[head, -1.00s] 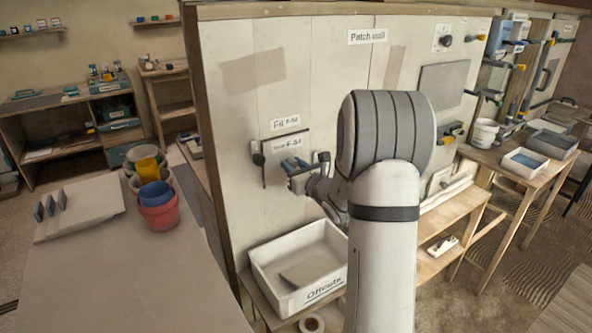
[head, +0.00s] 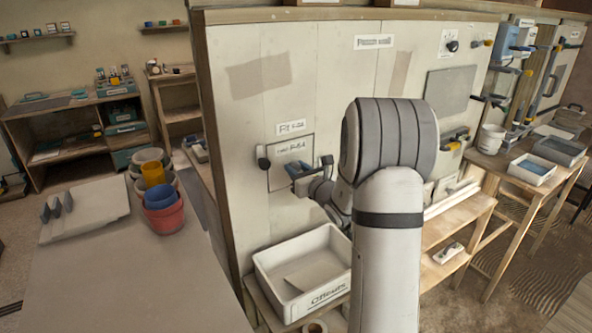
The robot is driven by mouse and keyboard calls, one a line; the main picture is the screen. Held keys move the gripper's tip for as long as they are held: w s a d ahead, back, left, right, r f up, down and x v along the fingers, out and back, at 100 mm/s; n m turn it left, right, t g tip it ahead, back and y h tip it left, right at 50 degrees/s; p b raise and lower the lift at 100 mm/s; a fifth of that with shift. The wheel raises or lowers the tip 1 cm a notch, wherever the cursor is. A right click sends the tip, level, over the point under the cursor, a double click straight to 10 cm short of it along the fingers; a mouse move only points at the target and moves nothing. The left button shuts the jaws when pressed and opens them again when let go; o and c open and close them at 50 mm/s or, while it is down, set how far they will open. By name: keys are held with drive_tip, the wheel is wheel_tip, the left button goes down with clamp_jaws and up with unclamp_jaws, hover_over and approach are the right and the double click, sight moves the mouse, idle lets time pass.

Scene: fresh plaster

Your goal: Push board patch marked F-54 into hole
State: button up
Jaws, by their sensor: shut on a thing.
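The board patch marked F-54 (head: 284,178) is a pale square panel on the left part of the patch wall (head: 345,80). A thin dark outline runs around it; I cannot tell whether its face is flush with the wall. A small label (head: 291,127) is on the wall just above it. My wrist and arm hide the patch's lower right and the exact grip.
A white Offcuts bin (head: 268,277) with a grey piece inside stands below the patch. A grey table (head: 130,280) with stacked pots (head: 165,215) is at the left. A wooden bench (head: 455,235) and tool rack (head: 505,75) are at the right.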

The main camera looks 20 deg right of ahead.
drive_tip(key=o, duration=1)
drive_tip(key=shift+o, duration=0.3)
drive_tip(key=shift+o, duration=0.9)
drive_tip(key=s+d+b, duration=0.1)
drive_tip(key=s+b, duration=0.1)
drive_tip(key=s, duration=0.4)
drive_tip(key=shift+w, duration=0.1)
